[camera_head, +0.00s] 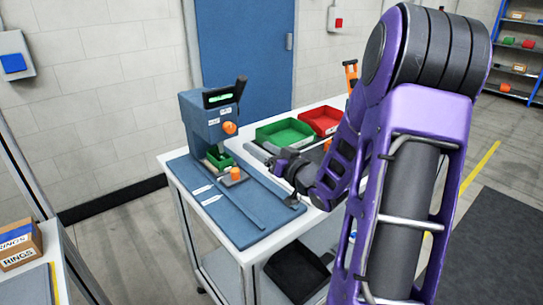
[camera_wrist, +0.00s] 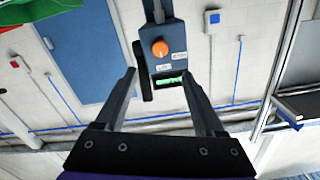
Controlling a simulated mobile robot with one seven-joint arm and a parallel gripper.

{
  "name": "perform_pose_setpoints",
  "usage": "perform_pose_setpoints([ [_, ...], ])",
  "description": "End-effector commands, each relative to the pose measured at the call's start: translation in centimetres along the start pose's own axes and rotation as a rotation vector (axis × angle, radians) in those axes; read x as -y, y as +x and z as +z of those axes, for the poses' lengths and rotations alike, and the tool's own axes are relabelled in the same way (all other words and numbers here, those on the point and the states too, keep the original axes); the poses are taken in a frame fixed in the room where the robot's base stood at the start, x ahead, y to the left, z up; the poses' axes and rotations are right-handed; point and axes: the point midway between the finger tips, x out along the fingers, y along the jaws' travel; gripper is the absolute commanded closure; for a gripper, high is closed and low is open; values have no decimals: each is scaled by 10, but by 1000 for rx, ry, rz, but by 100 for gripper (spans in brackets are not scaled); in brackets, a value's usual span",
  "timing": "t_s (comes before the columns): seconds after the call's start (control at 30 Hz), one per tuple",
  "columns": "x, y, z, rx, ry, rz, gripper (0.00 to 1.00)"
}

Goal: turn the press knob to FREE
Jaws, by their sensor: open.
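The press (camera_head: 207,122) is a blue-grey housing with a green-lit display on top, standing on the blue board of the table. Its orange round press knob (camera_head: 230,128) sits on the front face. Small white labels lie beside the knob, too small to read, and I cannot tell which way it points. My gripper (camera_head: 262,152) is in front of the press, apart from it. In the wrist view the press is upside down, with the knob (camera_wrist: 160,48) just beyond and between the fingertips. My gripper (camera_wrist: 160,74) is open, with nothing between its fingers.
A green bin (camera_head: 285,133) and a red bin (camera_head: 320,121) stand behind my arm on the table (camera_head: 180,185). An orange piece (camera_head: 235,173) sits on a small plate below the press. A black lever rises at the press top. The blue board's front is mostly clear.

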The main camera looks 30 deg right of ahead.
Motion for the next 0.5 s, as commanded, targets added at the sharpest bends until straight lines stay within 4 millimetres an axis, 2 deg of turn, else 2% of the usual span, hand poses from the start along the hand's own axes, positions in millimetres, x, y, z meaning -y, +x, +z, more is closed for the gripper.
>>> perform_pose_setpoints([
  [0.1, -1, -22, 0, 1, -1, 3, 29],
  [0.2, 0, -34, 0, 0, -1, 1, 29],
  [0.5, 0, -44, 0, 0, 0, 0, 29],
])
